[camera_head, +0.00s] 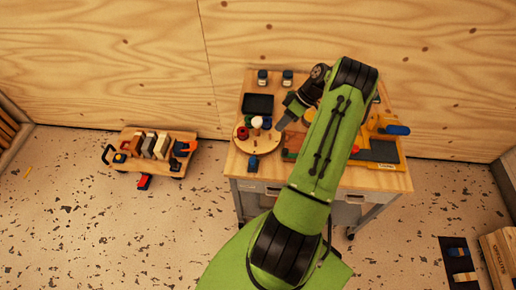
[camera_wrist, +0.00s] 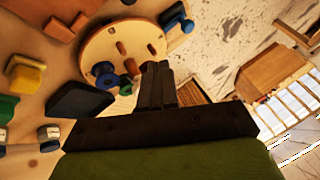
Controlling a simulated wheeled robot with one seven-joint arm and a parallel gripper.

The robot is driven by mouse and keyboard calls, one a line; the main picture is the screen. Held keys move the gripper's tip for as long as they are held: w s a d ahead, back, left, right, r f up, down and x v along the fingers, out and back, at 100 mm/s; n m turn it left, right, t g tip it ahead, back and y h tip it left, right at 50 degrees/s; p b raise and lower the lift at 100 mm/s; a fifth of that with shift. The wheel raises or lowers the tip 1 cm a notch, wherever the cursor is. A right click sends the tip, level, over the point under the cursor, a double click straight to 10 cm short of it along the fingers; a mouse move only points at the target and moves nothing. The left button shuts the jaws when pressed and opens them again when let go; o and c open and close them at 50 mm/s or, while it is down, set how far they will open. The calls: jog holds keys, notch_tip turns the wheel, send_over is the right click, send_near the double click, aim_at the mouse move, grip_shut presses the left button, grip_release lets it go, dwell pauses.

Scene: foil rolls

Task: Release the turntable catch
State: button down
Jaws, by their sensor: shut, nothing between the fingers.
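The turntable is a round pale wooden disc (camera_head: 242,137) on the left part of the workbench, carrying small coloured spools and pegs. In the wrist view the disc (camera_wrist: 103,45) lies just beyond my fingers. A blue part (camera_head: 253,162) stands at the disc's front edge and also shows in the wrist view (camera_wrist: 175,17); it may be the catch, but I cannot tell for certain. My gripper (camera_head: 279,127) is shut and empty at the disc's right side. In the wrist view its fingertips (camera_wrist: 155,66) overlap the disc's near edge; contact cannot be told.
Yellow and blue fixtures (camera_head: 391,128) stand on the right. A low wooden cart (camera_head: 150,153) with blocks stands left on the floor, apart from the workbench (camera_head: 375,180).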

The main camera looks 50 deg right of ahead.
jog(key=b, duration=0.1)
send_over(267, 150)
notch_tip(267, 150, down, 7)
jog(key=shift+f, duration=0.1)
jog(key=a, duration=0.1)
jog(key=a+f, duration=0.1)
jog(key=a, duration=0.1)
jog(key=shift+s+a+f, duration=0.1)
jog(key=shift+s+a, duration=0.05)
jog(key=shift+a, duration=0.1)
jog(key=shift+s+a, duration=0.1)
jog(key=shift+a, duration=0.3)
jog(key=shift+f, duration=0.1)
